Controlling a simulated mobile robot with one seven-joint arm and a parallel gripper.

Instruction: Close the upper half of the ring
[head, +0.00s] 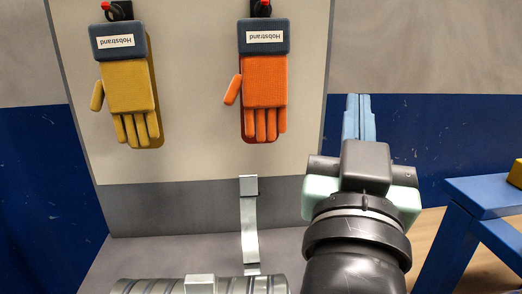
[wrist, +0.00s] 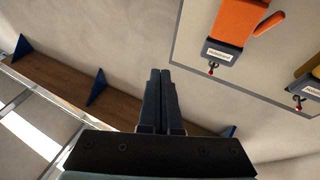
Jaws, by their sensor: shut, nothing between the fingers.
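The silver spiral duct (head: 150,287) lies along the bottom edge of the head view, partly cut off. A curved metal strip (head: 249,230), which looks like the upper half of the ring, stands up behind the duct with a square block (head: 248,186) at its top end. It appears swung open, away from the duct. A small metal block (head: 200,284) sits on the duct's top; the lower half of the ring is not clearly seen. My gripper (head: 360,100) is to the right of the strip, raised and apart from it. Its fingers are together and empty, also in the wrist view (wrist: 160,75).
A yellow glove (head: 128,85) and an orange glove (head: 265,90) hang on a pale board (head: 190,140) behind the duct. A blue stand (head: 480,195) with a yellow object (head: 516,173) is at the right. Space between strip and gripper looks clear.

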